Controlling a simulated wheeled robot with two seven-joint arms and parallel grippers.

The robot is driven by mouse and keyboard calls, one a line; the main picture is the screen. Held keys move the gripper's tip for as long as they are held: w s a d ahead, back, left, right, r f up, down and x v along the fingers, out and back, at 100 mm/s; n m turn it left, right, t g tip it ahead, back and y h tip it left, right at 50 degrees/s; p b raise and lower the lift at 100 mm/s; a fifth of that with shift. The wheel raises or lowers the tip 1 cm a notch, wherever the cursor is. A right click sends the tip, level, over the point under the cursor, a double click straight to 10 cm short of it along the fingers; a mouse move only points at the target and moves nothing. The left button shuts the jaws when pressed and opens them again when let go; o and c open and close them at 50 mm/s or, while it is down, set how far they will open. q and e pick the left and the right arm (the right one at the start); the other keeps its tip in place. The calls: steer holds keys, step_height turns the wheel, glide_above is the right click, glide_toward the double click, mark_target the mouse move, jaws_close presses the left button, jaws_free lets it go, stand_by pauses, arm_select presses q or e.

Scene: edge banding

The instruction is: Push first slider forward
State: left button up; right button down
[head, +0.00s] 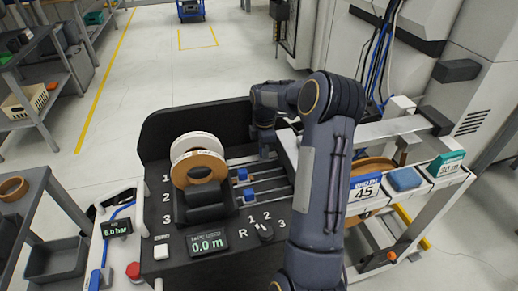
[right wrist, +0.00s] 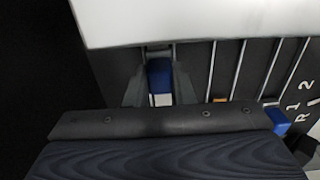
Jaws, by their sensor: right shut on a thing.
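My right gripper (head: 266,155) reaches down onto the slider rails of the dark machine, and its fingers are partly hidden in the head view. In the right wrist view the fingers (right wrist: 160,92) are shut on a blue slider block (right wrist: 160,76), one on each side of it. This slider is on the rail at the end of the row, close to a white edge. Two other blue sliders, one upper (head: 243,174) and one lower (head: 249,194), sit at the left ends of their rails in the head view. My left gripper is not in view.
A white roll (head: 193,143) and a brown roll (head: 199,169) stand left of the rails. A display (head: 207,244) reading 0.0 m and a selector knob (head: 264,231) are in front. My right arm covers the area right of the rails.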

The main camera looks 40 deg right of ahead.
steer(key=shift+d, duration=0.25)
steer(key=c, duration=1.2)
jaws_free()
steer(key=shift+s, duration=0.15)
steer(key=shift+c, duration=0.2)
steer(key=shift+r, duration=3.95)
steer(key=shift+a, duration=0.1)
